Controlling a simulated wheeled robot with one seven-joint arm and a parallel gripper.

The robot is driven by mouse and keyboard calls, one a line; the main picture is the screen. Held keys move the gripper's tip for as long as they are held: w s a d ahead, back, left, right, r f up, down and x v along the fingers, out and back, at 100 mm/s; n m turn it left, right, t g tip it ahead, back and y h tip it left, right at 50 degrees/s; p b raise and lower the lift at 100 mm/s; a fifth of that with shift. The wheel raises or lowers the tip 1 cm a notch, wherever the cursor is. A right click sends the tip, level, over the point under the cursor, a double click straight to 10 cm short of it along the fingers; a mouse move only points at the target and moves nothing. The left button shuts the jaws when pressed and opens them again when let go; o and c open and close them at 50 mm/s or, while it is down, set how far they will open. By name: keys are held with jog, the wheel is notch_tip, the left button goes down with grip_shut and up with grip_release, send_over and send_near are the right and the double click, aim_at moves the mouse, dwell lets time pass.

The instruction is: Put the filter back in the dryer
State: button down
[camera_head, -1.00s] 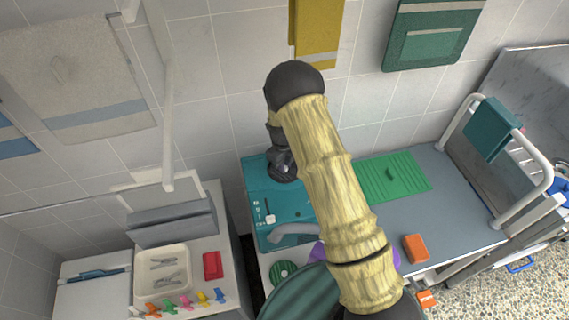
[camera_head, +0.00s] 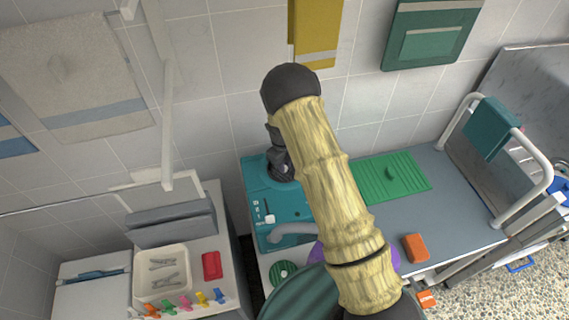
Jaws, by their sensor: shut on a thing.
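The dryer (camera_head: 257,183) is the teal machine in the middle, with a slider on its top panel and a grey handle at its front. My gripper (camera_head: 282,166) points down over the back right part of the dryer's top. It is shut on a small dark piece (camera_head: 284,175), which I take for the filter. That piece is at or just above the teal top; the slot and the jaws' grip are too small and dark to make out. My forearm hides the dryer's right side.
A green ridged mat (camera_head: 392,178) lies on the grey counter (camera_head: 440,200) to the right, with an orange block (camera_head: 416,248) near the front edge. On the left are a cream tray (camera_head: 162,268) of grey items, a red block (camera_head: 211,265) and coloured clips. A white rail (camera_head: 168,125) stands upper left.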

jog(key=shift+d+f, duration=0.1)
jog(key=c, duration=1.2)
grip_release()
jog(key=shift+c, duration=0.2)
notch_tip(320, 180, up, 12)
jog(key=b, duration=0.2)
jog(key=shift+s+a, duration=0.2)
jog(key=shift+a, duration=0.1)
